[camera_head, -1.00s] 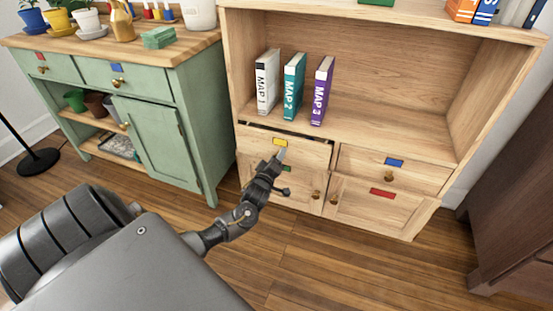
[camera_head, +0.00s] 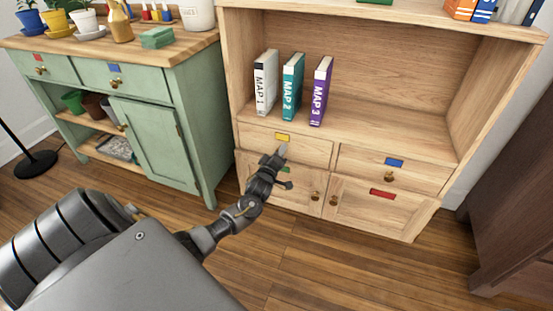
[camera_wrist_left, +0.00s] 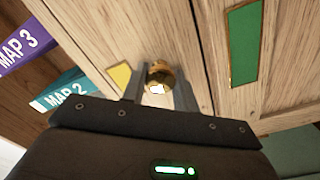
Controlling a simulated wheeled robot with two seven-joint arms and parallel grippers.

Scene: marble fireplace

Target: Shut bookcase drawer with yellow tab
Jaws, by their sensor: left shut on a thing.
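The bookcase drawer with the yellow tab (camera_head: 283,138) is the upper left one of the wooden bookcase. Its front (camera_head: 312,149) looks flush with the bookcase face. My left gripper (camera_head: 282,152) is at this drawer front, just below the yellow tab. In the left wrist view the two fingers (camera_wrist_left: 159,88) are shut on the drawer's round brass knob (camera_wrist_left: 160,74), and the yellow tab (camera_wrist_left: 120,75) lies just left of them. In the head view the knob is hidden by the gripper. My right gripper is not in view.
Beside it is a drawer with a blue tab (camera_head: 394,162). Below are doors with a green tab (camera_wrist_left: 245,42) and a red tab (camera_head: 382,193). Map books (camera_head: 293,88) stand on the shelf above. A green cabinet (camera_head: 160,130) stands left; the floor in front is clear.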

